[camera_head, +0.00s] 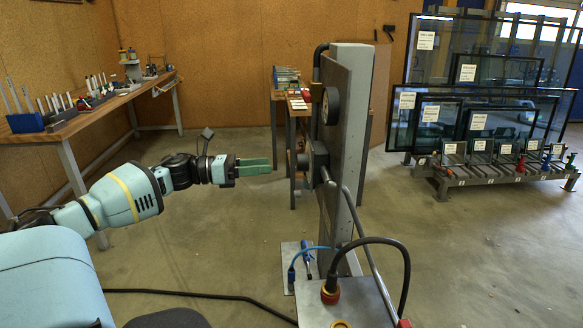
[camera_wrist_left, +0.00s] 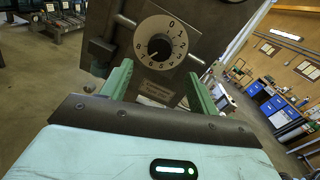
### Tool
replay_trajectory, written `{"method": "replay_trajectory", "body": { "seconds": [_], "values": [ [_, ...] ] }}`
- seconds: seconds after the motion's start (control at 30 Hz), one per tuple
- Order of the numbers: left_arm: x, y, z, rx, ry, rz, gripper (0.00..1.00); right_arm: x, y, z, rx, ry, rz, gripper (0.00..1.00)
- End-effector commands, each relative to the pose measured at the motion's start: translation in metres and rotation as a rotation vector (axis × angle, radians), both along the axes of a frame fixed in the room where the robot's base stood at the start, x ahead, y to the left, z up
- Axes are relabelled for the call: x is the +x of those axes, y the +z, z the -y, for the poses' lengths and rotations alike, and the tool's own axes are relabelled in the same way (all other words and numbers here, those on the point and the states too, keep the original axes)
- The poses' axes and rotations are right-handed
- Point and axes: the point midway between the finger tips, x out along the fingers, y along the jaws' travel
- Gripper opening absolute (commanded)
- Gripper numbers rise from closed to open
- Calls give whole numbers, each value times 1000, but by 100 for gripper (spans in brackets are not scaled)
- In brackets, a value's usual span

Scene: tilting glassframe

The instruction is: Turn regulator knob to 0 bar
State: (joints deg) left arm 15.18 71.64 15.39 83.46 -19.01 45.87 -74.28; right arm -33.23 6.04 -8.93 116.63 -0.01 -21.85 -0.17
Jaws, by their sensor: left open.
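The regulator knob (camera_wrist_left: 159,48) is a small black knob in the middle of a light round dial (camera_wrist_left: 161,28) marked with numbers from 0 upward. Its pointer seems to face the lower left, near the 7. In the head view the regulator (camera_head: 317,160) sticks out from the left side of a grey post (camera_head: 349,110), seen edge-on. My left gripper (camera_head: 268,166) is open and empty, level with the knob and a short gap to its left. In the left wrist view its two green fingers (camera_wrist_left: 160,84) stand apart below the dial. My right gripper is out of view.
A black round gauge (camera_head: 331,105) sits above the regulator. Hoses and a metal bar run down the post to a base plate (camera_head: 350,308). A workbench (camera_head: 75,122) stands at the left and glass frames (camera_head: 480,110) stand at the right.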

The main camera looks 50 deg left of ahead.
Motion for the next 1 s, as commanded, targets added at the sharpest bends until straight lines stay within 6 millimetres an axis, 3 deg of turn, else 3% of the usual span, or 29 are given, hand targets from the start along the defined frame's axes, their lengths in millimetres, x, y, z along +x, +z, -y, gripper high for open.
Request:
{"method": "replay_trajectory", "body": {
  "seconds": [0.27,1.0],
  "values": [
    [8,0,6,-4,1,-1,61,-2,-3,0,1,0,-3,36],
    [55,0,38,-7,3,0,61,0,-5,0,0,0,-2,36]
  ]
}}
